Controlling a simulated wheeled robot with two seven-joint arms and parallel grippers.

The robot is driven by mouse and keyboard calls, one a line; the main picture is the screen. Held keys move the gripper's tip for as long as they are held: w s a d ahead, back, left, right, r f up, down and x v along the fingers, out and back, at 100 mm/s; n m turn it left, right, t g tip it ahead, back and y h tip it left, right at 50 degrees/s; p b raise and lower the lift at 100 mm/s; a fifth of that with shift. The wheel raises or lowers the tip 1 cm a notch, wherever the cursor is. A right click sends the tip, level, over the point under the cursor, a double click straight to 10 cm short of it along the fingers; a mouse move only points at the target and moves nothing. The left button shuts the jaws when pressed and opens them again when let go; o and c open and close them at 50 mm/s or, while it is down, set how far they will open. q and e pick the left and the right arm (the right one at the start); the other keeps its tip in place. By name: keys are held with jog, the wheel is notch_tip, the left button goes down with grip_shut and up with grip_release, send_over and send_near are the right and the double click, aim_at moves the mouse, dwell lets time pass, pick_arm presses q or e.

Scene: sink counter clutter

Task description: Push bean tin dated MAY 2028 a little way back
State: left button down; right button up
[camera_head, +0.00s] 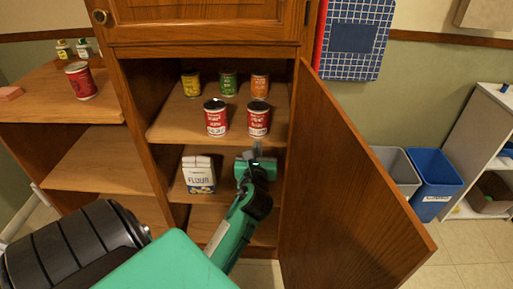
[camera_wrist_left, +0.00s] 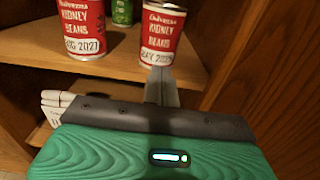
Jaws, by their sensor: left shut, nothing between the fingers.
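Two red kidney bean tins stand upright at the front of the upper cabinet shelf. The right tin (camera_head: 258,120) also shows in the left wrist view (camera_wrist_left: 163,28); its date, partly covered by my fingers, seems to read MAY 2028. The left tin (camera_head: 215,119) shows a date ending in 2027 in the left wrist view (camera_wrist_left: 82,22). My left gripper (camera_head: 257,150) is shut and empty, its fingertips (camera_wrist_left: 161,72) just in front of the right tin's lower label. I cannot tell whether they touch it. My right gripper is not in view.
Behind stand a yellow tin (camera_head: 191,84), a green tin (camera_head: 228,83) and an orange tin (camera_head: 260,85). A flour packet (camera_head: 198,175) stands on the lower shelf. The open door (camera_head: 345,170) bounds the right side. Another red tin (camera_head: 80,81) stands on the left counter.

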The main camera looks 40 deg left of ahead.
aim_at(258, 128)
pick_arm(q)
jog(key=x, duration=0.5)
jog(key=shift+w+a, duration=0.65)
jog(key=shift+w, duration=0.05)
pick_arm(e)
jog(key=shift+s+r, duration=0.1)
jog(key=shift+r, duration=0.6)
pick_arm(q)
jog(key=shift+w+r, duration=0.1)
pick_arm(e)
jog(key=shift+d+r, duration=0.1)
